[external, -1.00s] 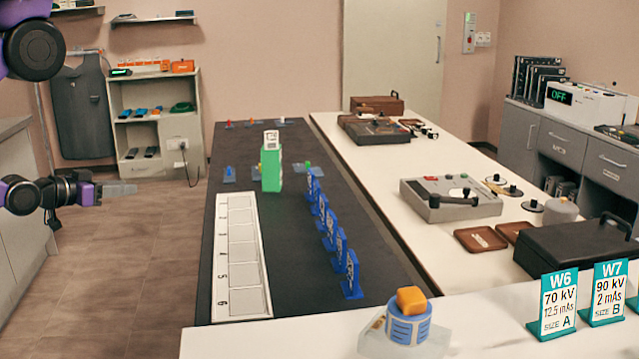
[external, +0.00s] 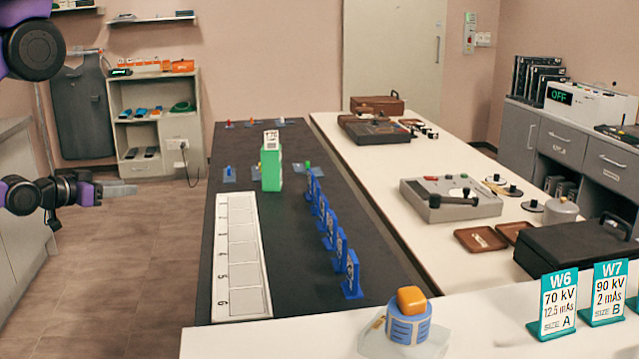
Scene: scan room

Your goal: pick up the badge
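I cannot make out with certainty which thing is the badge. A small pale, lettered item lies in a brown tray (external: 465,244) on the white counter, but it is too small to name. My gripper (external: 130,189) is at the left, over the floor and well apart from both counters. It points right and is seen from the side. Nothing shows in it, and the gap between its fingers cannot be seen.
A dark table (external: 295,270) holds a numbered white strip (external: 237,255), a green block (external: 271,170) and a row of blue stands (external: 352,275). A white counter (external: 390,175) runs beside it with a grey device (external: 435,203). The floor (external: 130,265) before my gripper is clear.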

